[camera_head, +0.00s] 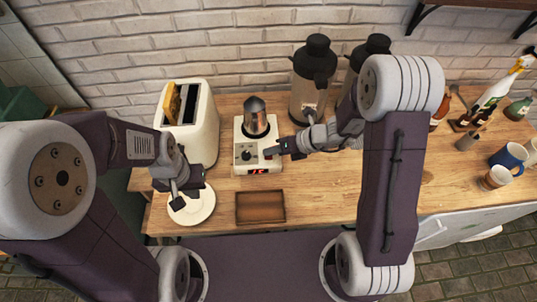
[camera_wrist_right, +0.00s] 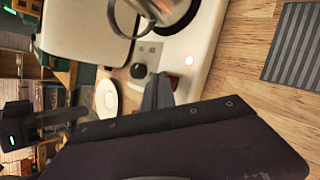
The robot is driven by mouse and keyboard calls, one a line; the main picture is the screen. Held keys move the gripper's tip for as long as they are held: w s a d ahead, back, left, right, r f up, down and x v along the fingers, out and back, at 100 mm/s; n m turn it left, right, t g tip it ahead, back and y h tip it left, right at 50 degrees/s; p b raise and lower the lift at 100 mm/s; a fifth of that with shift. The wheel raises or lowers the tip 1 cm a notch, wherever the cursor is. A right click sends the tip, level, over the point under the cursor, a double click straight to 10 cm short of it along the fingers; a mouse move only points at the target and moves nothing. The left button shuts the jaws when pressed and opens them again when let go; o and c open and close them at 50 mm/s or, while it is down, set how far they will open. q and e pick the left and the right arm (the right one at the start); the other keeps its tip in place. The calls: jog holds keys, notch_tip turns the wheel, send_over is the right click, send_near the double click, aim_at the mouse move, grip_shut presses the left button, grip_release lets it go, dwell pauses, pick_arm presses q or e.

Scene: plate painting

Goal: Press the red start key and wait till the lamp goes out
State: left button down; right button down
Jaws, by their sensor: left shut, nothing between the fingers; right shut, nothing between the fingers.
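A white hot plate unit (camera_head: 242,166) stands on the counter with a steel jug (camera_head: 256,118) on it. Its front has a black knob (camera_head: 246,155) and a red-lit display (camera_head: 264,171), which seems to read 15. In the right wrist view, a small lamp (camera_wrist_right: 188,60) on the unit glows pinkish white. My right gripper (camera_head: 270,153) is shut and empty, its tips at the unit's front right, beside the knob. The red start key is not visible; the fingertips (camera_wrist_right: 164,80) may cover it. I cannot tell contact. My left gripper (camera_head: 178,201) is shut and empty above a white plate.
A white toaster (camera_head: 201,132) with bread stands left of the unit. The white plate (camera_head: 203,212) and a brown tray (camera_head: 261,207) lie in front. Dark-topped flasks (camera_head: 312,75) stand behind my right arm. Mugs (camera_head: 508,157) and bottles stand at the right.

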aim_at(271, 157)
dwell(0.4)
jog(key=shift+r+p, duration=0.8)
jog(key=shift+p, duration=0.05)
notch_tip(271, 157, up, 5)
jog(key=p, duration=0.5)
jog(key=shift+r, duration=0.1)
dwell(0.3)
